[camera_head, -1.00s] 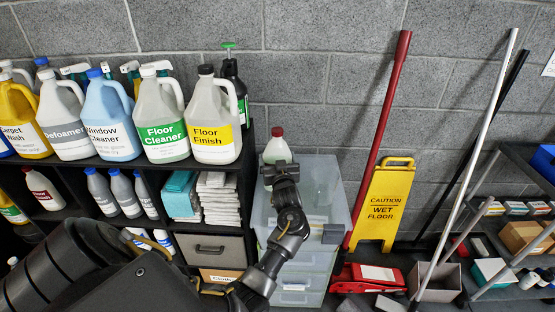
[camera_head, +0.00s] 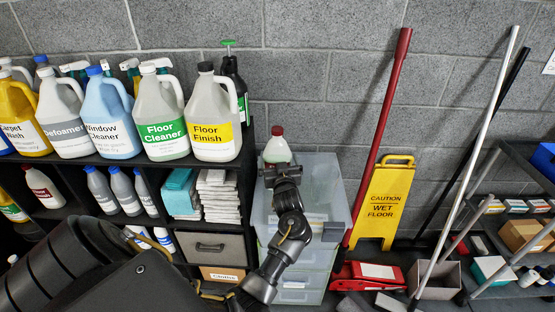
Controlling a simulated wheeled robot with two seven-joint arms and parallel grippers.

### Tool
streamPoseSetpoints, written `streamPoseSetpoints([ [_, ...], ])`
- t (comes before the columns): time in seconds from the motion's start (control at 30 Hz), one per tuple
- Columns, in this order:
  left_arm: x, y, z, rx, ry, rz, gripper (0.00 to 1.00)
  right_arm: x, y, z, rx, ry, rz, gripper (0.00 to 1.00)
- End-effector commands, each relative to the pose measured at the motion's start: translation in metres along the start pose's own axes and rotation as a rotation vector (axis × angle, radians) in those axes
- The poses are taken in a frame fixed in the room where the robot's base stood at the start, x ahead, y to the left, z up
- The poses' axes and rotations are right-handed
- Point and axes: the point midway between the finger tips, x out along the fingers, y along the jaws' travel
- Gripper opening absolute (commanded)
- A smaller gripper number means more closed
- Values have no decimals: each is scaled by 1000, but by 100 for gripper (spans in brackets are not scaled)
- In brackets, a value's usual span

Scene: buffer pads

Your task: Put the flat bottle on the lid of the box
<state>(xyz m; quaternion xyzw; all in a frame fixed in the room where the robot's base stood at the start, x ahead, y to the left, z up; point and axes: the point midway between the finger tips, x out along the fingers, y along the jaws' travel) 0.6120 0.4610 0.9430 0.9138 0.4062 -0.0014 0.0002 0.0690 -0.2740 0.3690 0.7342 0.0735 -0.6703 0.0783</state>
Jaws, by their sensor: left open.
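The flat bottle (camera_head: 277,147) is whitish with a red cap. It stands upright at the back left of the lid of the box (camera_head: 322,180), a translucent drawer unit between the shelf and the mop handles. My left gripper (camera_head: 281,168) is open, directly in front of the bottle and over the lid. It hides the bottle's lower part, so I cannot tell whether the fingers touch the bottle. My right gripper is not in view.
A black shelf (camera_head: 151,170) with large cleaner jugs stands close on the left. A red mop handle (camera_head: 378,140) and a yellow wet-floor sign (camera_head: 388,195) stand just right of the box. The right side of the lid looks mostly clear.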

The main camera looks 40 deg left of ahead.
Motion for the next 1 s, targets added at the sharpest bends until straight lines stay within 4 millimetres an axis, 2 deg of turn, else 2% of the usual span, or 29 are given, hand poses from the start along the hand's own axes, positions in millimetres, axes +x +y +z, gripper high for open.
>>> streamPoseSetpoints([
  [0.2,-38,0,2,-3,-1,0,100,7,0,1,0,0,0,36],
  [0.33,-51,0,1,-2,1,-1,100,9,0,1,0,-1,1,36],
  [1.0,-56,0,1,0,-4,5,100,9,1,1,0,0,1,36],
])
